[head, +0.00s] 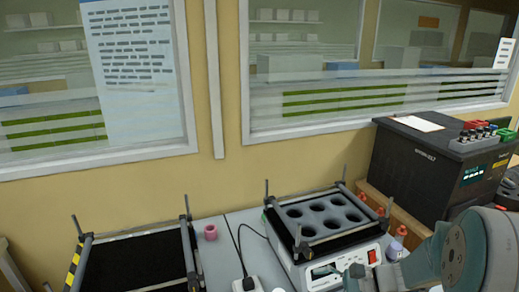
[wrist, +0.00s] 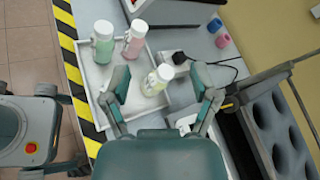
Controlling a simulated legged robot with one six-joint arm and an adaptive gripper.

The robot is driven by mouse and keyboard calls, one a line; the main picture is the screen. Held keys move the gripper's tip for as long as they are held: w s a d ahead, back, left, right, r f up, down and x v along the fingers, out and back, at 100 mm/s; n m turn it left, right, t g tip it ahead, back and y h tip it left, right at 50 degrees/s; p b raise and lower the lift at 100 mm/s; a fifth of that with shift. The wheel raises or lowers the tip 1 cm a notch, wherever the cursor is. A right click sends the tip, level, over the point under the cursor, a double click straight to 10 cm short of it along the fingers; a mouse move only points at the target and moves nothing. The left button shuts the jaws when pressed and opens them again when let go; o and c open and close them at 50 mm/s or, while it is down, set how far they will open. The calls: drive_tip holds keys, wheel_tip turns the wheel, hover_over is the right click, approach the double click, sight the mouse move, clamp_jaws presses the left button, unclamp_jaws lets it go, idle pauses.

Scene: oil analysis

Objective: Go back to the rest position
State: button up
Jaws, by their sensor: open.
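My gripper (wrist: 161,82) is open in the wrist view, its two fingers spread apart with nothing held between them. Past the fingertips, a bottle with yellowish contents and a pale cap (wrist: 157,80) stands at the right side of a white tray (wrist: 92,75). It appears between the fingers from this angle; its exact distance from them is hard to judge. A green bottle (wrist: 104,42) and a pink bottle (wrist: 135,39) stand farther back in the tray. In the head view, part of my arm enters at lower right.
A block with several round holes (head: 322,216) sits on a white device with a red switch. A black-bedded frame (head: 135,262) stands left. A dark analyser box (head: 428,165) is at right. A black plug and cable (wrist: 179,58) lie near the tray. Yellow-black tape (wrist: 66,42) marks the table edge.

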drive_tip(key=s+r+n+t+h, duration=0.1)
drive_tip(key=s+r+n+h, duration=0.4)
drive_tip(key=s+n+h, duration=0.1)
drive_tip(key=s+d+r+n+t+h, duration=0.1)
drive_tip(key=s+r+n+h, duration=0.5)
drive_tip(key=s+n, duration=0.3)
drive_tip(key=shift+s+r+t+h, duration=0.15)
drive_tip(key=shift+s+t+h, duration=0.15)
drive_tip(key=shift+s+h, duration=0.4)
